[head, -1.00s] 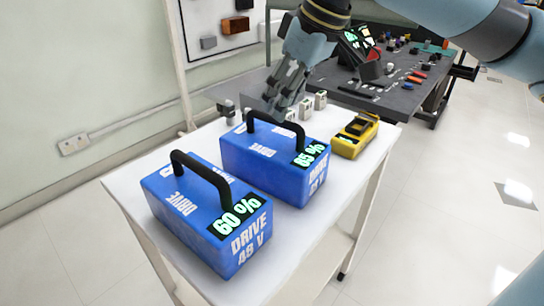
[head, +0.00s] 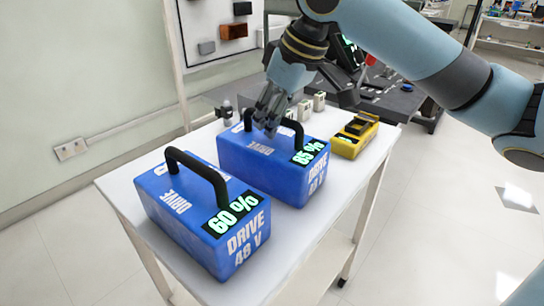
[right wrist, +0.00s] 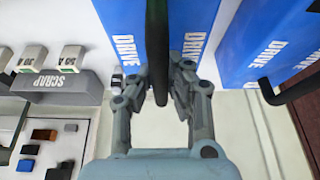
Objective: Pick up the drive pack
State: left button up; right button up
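Two blue drive packs with black handles stand on a white cart. The front-left pack (head: 168,205) reads 60 %; the pack behind it (head: 240,158) reads 85 %. My right gripper (head: 268,128) points down at the handle of the 85 % pack. In the right wrist view the gripper (right wrist: 159,82) is open, with one finger on each side of that black handle (right wrist: 158,38); gaps seem to show beside it. The 60 % pack (right wrist: 270,38) is at the right there. My left gripper is not in view.
A yellow device (head: 352,138) sits beside the 85 % pack on the white cart top (head: 335,170). Small fuse-like blocks (head: 312,104) stand behind the packs, by a grey holder marked SCRAP (right wrist: 60,84). A dark bench (head: 395,100) is behind right.

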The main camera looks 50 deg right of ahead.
grip_shut()
jog(key=shift+r, duration=0.15)
